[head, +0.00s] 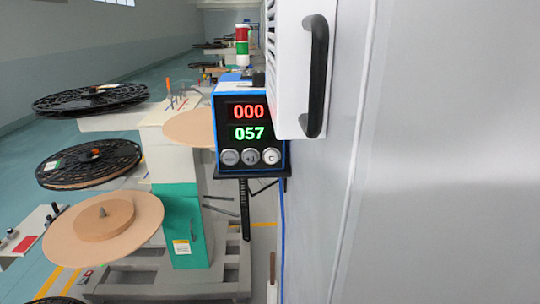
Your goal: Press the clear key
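A blue-framed counter box (215,112) with a black face hangs at the middle of the head view, on a dark bracket beside a grey cabinet. Its red display (248,112) reads 000 and its green display (249,134) reads 057. Three round silver keys sit in a row below the displays. The right key (271,156) bears a mark like a C. The middle key (250,157) and left key (230,157) have small marks that I cannot read surely. All three keys are uncovered. My gripper is not in view.
A white vented panel with a black handle (317,76) juts out just right of the counter. The grey cabinet wall (450,150) fills the right side. A white and green reel stand (180,220) with several reels stands at left. A signal light (242,46) rises behind the counter.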

